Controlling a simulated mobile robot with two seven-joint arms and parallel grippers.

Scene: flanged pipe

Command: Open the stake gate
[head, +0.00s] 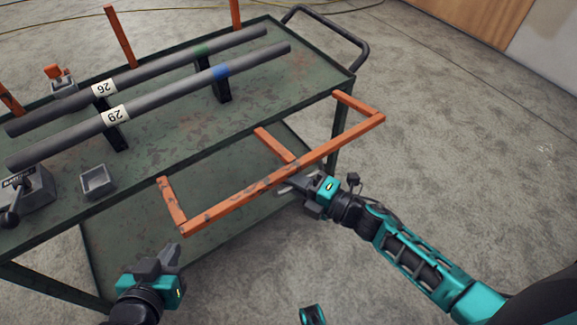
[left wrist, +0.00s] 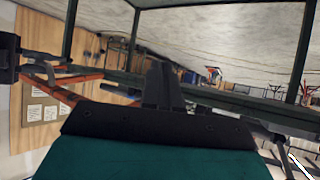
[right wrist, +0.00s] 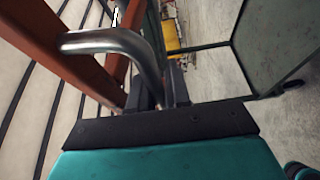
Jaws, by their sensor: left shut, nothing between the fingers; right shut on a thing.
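The stake gate (head: 235,203) is an orange, chipped frame with a long rail and three short posts. In the head view it juts out from the cart's near long side, roughly level. Its orange bars also show in the right wrist view (right wrist: 52,45). A bent grey metal handle (right wrist: 118,40) is on the gate. My right gripper (head: 289,184) is shut on this handle, at the middle of the long rail. My left gripper (head: 172,256) is shut and empty, below and left of the gate's near corner, apart from it.
A lower shelf (head: 130,240) lies under the gate. The floor to the right is clear.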

